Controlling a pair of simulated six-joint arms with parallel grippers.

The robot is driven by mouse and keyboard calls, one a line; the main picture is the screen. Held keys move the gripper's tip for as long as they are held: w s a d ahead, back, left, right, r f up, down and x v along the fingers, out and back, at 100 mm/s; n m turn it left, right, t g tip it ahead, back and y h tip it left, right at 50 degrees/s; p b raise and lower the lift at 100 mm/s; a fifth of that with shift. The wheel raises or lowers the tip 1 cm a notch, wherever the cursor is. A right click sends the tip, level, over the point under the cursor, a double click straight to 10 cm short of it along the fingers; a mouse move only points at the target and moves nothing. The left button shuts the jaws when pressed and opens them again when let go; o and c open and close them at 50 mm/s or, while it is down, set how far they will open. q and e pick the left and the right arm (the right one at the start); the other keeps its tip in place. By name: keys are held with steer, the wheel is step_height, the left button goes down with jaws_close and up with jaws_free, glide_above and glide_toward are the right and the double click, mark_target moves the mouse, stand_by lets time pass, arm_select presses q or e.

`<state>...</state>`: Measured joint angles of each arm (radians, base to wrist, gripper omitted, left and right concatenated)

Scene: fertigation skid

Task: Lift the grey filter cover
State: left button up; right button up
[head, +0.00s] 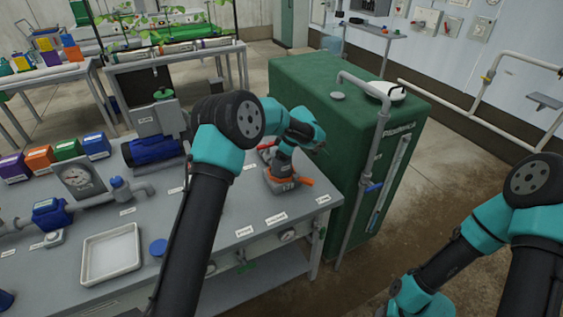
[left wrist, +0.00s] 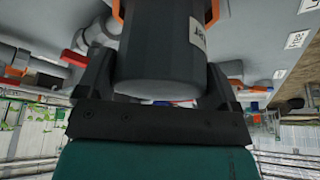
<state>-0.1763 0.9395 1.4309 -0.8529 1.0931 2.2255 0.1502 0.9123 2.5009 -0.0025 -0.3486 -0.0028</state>
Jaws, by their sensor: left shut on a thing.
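The grey filter cover (left wrist: 160,55) is a dark grey cylinder filling the middle of the left wrist view. A white label shows on its side, and orange clips (left wrist: 210,12) stand at its far end. My left gripper (left wrist: 158,78) is shut on the cover, one finger on each side. In the head view, my left gripper (head: 286,148) is at the filter (head: 283,174) on the bench's right part, with orange clips splayed at its foot. My arm hides part of it, and I cannot tell whether the cover is clear of its base.
The green cabinet (head: 330,115) stands close right of the filter, with a grey pipe (head: 372,150) along its front. A blue motor (head: 152,150), a gauge (head: 82,180) and a white tray (head: 111,254) are left on the grey bench (head: 225,235). A red handle (head: 266,146) is behind the filter.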

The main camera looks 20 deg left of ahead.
arm_select(q)
step_height(320, 180, up, 10)
stand_by(0.6)
